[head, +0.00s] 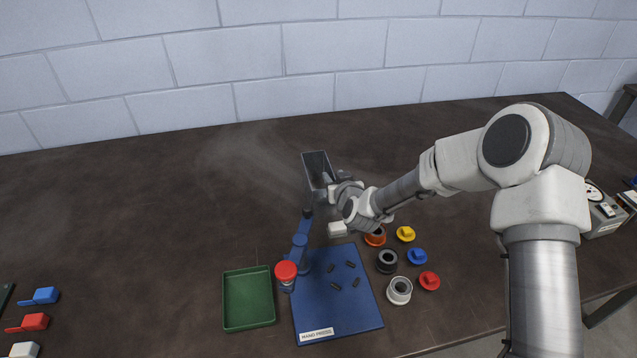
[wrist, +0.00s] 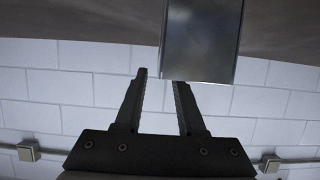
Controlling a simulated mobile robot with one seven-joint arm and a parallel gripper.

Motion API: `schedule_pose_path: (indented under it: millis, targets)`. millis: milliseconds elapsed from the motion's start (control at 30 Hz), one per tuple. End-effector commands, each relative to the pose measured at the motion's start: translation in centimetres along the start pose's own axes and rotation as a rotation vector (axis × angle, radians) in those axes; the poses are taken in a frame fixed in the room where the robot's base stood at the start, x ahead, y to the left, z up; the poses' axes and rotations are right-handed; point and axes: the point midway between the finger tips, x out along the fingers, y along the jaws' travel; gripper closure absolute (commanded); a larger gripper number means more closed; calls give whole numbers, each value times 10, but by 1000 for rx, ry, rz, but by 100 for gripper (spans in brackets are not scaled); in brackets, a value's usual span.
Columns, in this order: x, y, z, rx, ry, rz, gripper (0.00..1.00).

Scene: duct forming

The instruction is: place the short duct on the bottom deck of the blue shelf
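A grey sheet-metal duct (head: 318,172) with an open top end stands on the dark table, behind the blue press base. My gripper (head: 334,198) is low beside its near right side. In the wrist view the gripper (wrist: 159,77) has its two fingers apart, with nothing between them along their visible length. The duct (wrist: 203,40) is at the top of that view, past the right fingertip and overlapping it. I cannot tell whether that finger touches the duct. The blue shelf is not in view.
A blue hand press base (head: 338,300) with a red-knobbed post stands in front. A green tray (head: 248,298) is left of it. Several coloured round parts (head: 417,256) lie to its right. Coloured pieces (head: 35,321) sit at far left. The table's back left is clear.

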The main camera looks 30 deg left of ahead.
Motion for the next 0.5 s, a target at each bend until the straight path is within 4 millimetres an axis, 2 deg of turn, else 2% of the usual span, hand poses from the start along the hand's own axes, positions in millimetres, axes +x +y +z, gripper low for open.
schedule_pose_path:
  millis: [233,500]
  targets:
    - [14,0,0,1,-1,0,61]
    - [46,2,1,1,-1,0,61]
